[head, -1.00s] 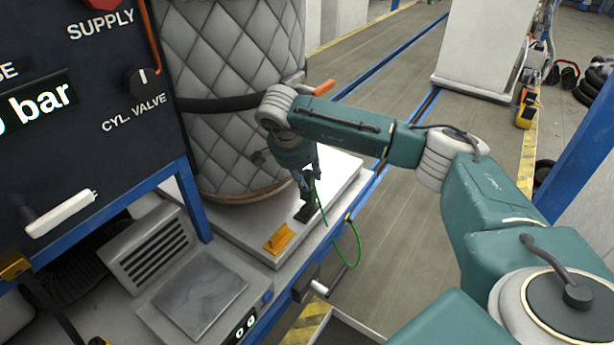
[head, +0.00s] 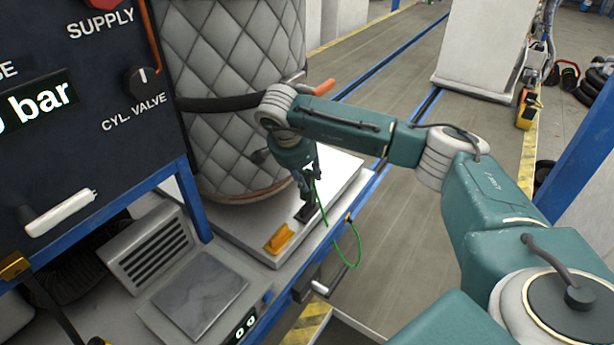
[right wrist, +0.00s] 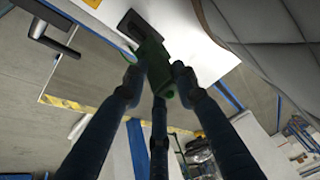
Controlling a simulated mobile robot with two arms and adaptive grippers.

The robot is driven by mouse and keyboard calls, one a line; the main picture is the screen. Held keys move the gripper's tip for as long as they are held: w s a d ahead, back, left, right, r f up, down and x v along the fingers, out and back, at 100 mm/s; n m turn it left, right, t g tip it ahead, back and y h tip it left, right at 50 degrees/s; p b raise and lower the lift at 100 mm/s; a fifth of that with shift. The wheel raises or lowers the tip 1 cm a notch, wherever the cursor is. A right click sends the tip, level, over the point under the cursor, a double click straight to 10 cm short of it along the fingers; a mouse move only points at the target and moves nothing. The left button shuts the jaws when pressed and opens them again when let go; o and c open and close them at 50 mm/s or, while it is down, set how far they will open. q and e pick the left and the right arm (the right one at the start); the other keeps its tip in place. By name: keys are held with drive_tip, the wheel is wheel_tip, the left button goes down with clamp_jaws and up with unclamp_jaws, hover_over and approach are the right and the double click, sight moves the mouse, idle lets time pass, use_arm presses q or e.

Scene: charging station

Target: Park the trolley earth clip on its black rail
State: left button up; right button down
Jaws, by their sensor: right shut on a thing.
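My right gripper (head: 306,190) points down over the white trolley deck and is shut on the green earth clip. The clip (right wrist: 157,66) shows between my fingers (right wrist: 158,80) in the right wrist view; in the head view my gripper mostly hides it. A thin green cable (head: 352,262) loops from it over the deck's edge. The black rail (head: 306,213) is a short dark piece on the deck just below my fingertips. It also shows in the right wrist view (right wrist: 133,24), right by the clip's far end. I cannot tell whether the clip touches it. My left gripper is not in view.
A quilted grey cylinder (head: 235,85) with a black strap stands on the white deck (head: 335,190), close beside my gripper. A yellow block (head: 279,239) sits on the deck near the rail. A dark control panel (head: 75,110) fills the left. Open floor lies right.

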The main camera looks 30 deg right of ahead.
drive_tip(key=shift+f+b, duration=1.45)
drive_tip(key=shift+f, duration=0.6)
drive_tip(key=c, duration=1.3)
unclamp_jaws()
drive_tip(key=shift+r, duration=0.15)
drive_tip(key=v, duration=1.1)
drive_tip(key=shift+s+a+r, duration=0.1)
drive_tip(key=shift+a+r, duration=0.05)
drive_tip(key=shift+r, duration=0.2)
drive_tip(key=shift+f, duration=0.1)
